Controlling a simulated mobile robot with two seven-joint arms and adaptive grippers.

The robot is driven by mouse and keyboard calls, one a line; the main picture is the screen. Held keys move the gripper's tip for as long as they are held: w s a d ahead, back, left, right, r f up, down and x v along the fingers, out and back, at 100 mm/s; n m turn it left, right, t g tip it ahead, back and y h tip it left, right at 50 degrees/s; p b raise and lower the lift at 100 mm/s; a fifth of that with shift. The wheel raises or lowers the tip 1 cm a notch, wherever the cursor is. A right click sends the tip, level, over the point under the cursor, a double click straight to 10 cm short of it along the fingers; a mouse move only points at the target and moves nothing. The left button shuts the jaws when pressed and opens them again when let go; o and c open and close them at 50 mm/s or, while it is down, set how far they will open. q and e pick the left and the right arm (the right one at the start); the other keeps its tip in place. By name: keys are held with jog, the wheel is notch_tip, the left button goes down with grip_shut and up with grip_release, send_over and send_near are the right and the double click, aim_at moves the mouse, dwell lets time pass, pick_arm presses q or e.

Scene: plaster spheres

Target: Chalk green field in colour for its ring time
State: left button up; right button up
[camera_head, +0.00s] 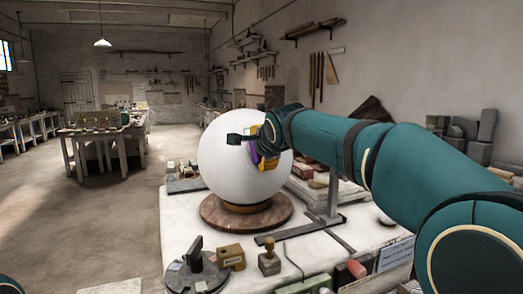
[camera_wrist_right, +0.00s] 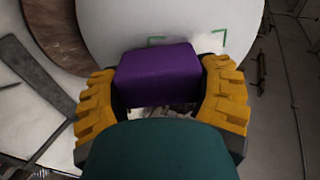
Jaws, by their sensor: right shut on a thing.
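A large white plaster sphere (camera_head: 228,165) stands on a round brown base (camera_head: 222,212) on the worktable. My right gripper (camera_head: 262,150), with yellow finger pads, is at the sphere's right front side. It is shut on a purple block (camera_wrist_right: 157,75), whose far face is turned to the sphere. In the right wrist view, green corner marks (camera_wrist_right: 222,36) are on the white sphere (camera_wrist_right: 100,25) just beyond the block. The block hides part of the area between them, and I cannot tell whether it touches the sphere. My left gripper is out of view.
The white worktable (camera_head: 185,232) carries a wooden block (camera_head: 231,256), a dark stand (camera_head: 196,272), and a small wooden-knobbed tool (camera_head: 269,262) in front. A grey metal stand (camera_head: 331,200) is right of the sphere, under my right arm. Open floor lies left.

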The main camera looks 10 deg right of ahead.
jog(key=shift+w+a+r+p, duration=0.15)
jog(key=shift+w+r+p, duration=0.25)
jog(key=shift+r+p, duration=0.4)
jog(key=shift+w+a+r+p, duration=0.1)
jog(key=shift+w+r+p, duration=0.25)
jog(key=shift+r+p, duration=0.4)
jog(key=shift+f, duration=0.1)
jog(key=shift+s+f+b, duration=0.45)
jog(key=shift+s+b, duration=0.05)
jog(key=shift+b, duration=0.7)
jog(key=shift+s+d+f+b, duration=0.15)
jog(key=shift+s+b, duration=0.3)
jog(key=shift+b, duration=0.15)
jog(key=shift+w+f+p, duration=0.15)
jog(key=shift+w+p, duration=0.15)
jog(key=shift+w, duration=0.2)
